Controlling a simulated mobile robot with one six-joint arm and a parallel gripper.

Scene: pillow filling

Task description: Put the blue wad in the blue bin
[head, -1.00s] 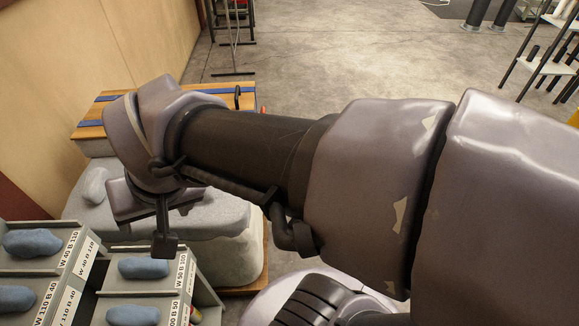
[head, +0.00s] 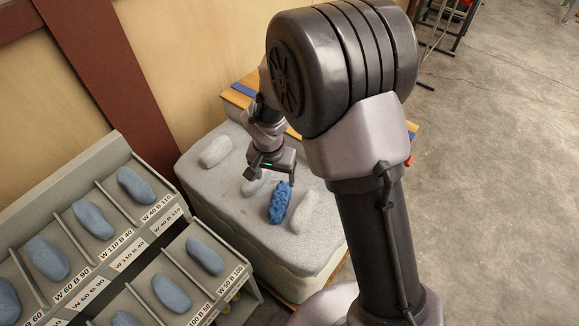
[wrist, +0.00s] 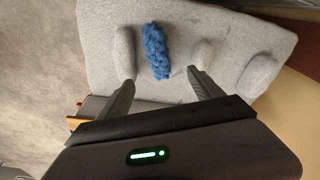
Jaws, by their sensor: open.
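The blue wad (head: 280,201) is a crumpled, bright blue, elongated lump. It lies on top of a large grey block (head: 215,196), between two rounded grey lumps. In the wrist view the wad (wrist: 156,52) lies just beyond my fingertips, roughly midway between them. My gripper (head: 270,178) is open and empty, close to the wad's far end in the head view; in the wrist view its fingers (wrist: 160,79) are spread apart. I cannot tell its exact height above the block. No bin that is plainly blue shows in these views.
A grey slanted rack (head: 127,226) with labelled compartments holds several smooth grey-blue lumps at left. More grey lumps (head: 215,151) sit on the block.

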